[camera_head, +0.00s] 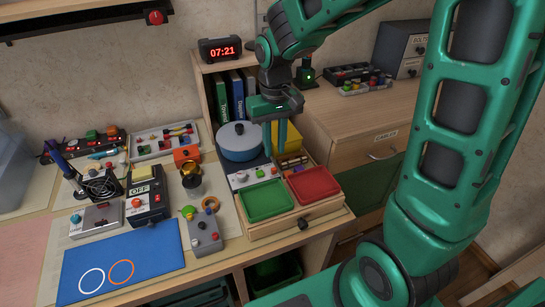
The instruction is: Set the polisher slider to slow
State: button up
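My gripper (275,150) hangs fingers down over the right part of the bench, just right of a blue lidded pot. Its two fingers look apart, with nothing seen between them. A small grey panel with a red knob (249,176) lies below the pot, left of and below the fingertips. A black box marked OFF with a yellow top (147,196) stands left of centre. A flat grey box (96,219) lies at left. I cannot tell which device is the polisher, nor read any slider's position.
A green tray (265,201) and a red tray (313,184) sit on a wooden drawer unit below my gripper. The blue pot (240,142) and a shelf with books and a clock (221,49) stand close by.

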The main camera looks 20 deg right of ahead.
jog(key=shift+r, duration=1.35)
jog(key=s+d+r+m, duration=0.1)
jog(key=s+d+m, duration=0.2)
jog(key=s+d, duration=0.6)
jog(key=s+d+r+m, duration=0.1)
jog(key=s+d+m, duration=0.2)
jog(key=s+d, duration=0.6)
jog(key=s, duration=0.5)
jog(key=shift+s+r, duration=0.25)
jog(key=shift+w+f, duration=0.25)
jog(key=shift+w, duration=0.4)
